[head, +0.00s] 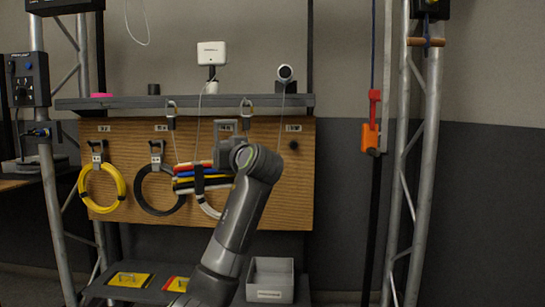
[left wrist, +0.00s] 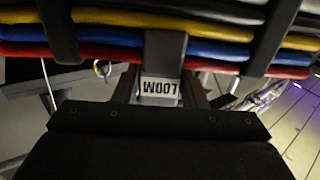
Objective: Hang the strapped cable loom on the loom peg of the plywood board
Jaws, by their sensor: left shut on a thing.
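The strapped cable loom (head: 203,181) is a flat bundle of red, blue, yellow, black and white cables with dark straps. It is in front of the plywood board (head: 262,205) and fills the top of the left wrist view (left wrist: 215,48). My left gripper (head: 226,154) is shut on the loom's tab, whose LOOM label (left wrist: 160,88) shows between the fingers in the left wrist view. In the head view my wrist partly hides the grip. A bare dark round peg (head: 293,145) is on the board, right of the loom. My right gripper is not in view.
A yellow coil (head: 82,194) and a black coil (head: 143,199) hang left of the loom. A pale coil (head: 208,210) shows partly below it. A shelf (head: 135,104) overhangs the board, with cords hanging down. A grey bin (head: 270,280) stands below. Board around the bare peg is clear.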

